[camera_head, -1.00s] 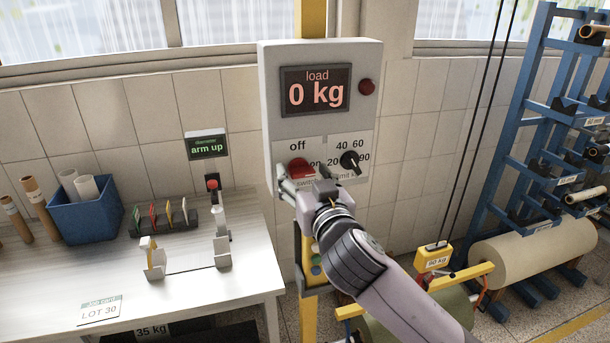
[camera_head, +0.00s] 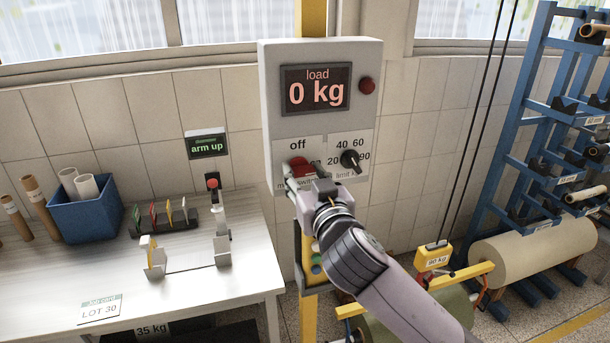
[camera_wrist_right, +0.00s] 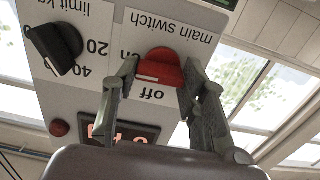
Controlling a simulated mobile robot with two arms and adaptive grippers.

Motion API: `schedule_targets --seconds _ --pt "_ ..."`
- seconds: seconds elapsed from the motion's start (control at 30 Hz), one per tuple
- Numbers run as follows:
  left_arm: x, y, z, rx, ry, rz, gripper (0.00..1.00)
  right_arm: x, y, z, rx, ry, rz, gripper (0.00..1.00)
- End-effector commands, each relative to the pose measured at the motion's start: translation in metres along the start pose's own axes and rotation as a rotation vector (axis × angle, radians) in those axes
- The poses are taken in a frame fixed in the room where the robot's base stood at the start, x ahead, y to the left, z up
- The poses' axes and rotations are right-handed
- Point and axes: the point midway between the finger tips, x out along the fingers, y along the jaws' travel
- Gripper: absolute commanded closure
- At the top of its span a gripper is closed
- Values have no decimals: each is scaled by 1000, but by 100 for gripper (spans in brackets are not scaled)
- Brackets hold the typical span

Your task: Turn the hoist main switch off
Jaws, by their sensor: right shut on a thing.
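The red main switch knob (camera_head: 299,163) sits at the lower left of the grey hoist control box (camera_head: 320,52), under the word "off". My right gripper (camera_head: 302,177) is at the knob from below and hides part of it and of the "on" and "main switch" labels. In the right wrist view, which is upside down, the red knob (camera_wrist_right: 160,62) lies between the two fingers of my right gripper (camera_wrist_right: 160,74), which is shut on it. A white mark shows on the knob; its exact setting is hard to tell. My left gripper is not in view.
The box's display (camera_head: 316,92) reads load 0 kg. A black limit knob (camera_head: 350,161) is close right of my gripper. A red lamp (camera_head: 367,87) is above it. A white workbench (camera_head: 205,275) is at left; a blue rack (camera_head: 525,100) stands at right.

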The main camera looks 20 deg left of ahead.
Motion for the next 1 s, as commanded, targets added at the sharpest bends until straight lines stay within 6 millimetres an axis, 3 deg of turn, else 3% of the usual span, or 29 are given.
schedule_targets --seconds 0.27,1.0 --pt "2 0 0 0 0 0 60 0 0 1 -163 -1 0 88" --pt "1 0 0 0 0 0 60 0 -1 0 -863 -2 1 88"
